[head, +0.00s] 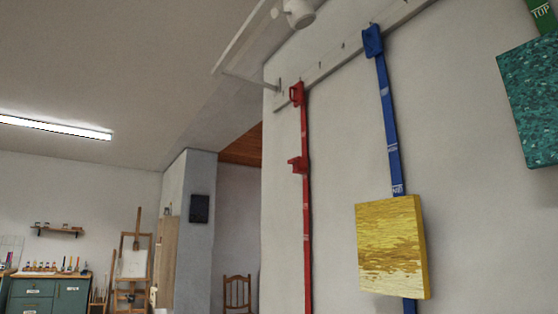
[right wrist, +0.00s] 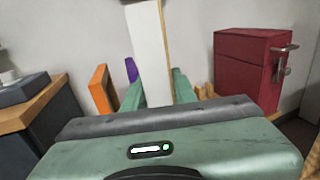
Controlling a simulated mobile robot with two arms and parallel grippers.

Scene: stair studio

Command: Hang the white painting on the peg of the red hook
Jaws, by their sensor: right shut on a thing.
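The red hook (head: 305,190) is a long red strip hanging from a rail on the wall in the head view. A red peg block (head: 298,164) sticks out from its upper part, and the strip's lower end is cut off by the frame. The white painting (right wrist: 148,55) shows nearly edge-on in the right wrist view, with a tan side edge; its top is out of frame. My right gripper (right wrist: 158,92) is shut on it, with a green finger on either side. My left gripper is in neither view.
A yellow painting (head: 390,245) hangs on a blue strip (head: 388,120) right of the red one. A teal painting (head: 535,100) hangs farther right. Near the right gripper are an orange panel (right wrist: 103,90), a purple piece (right wrist: 131,69) and a dark red cabinet (right wrist: 245,70).

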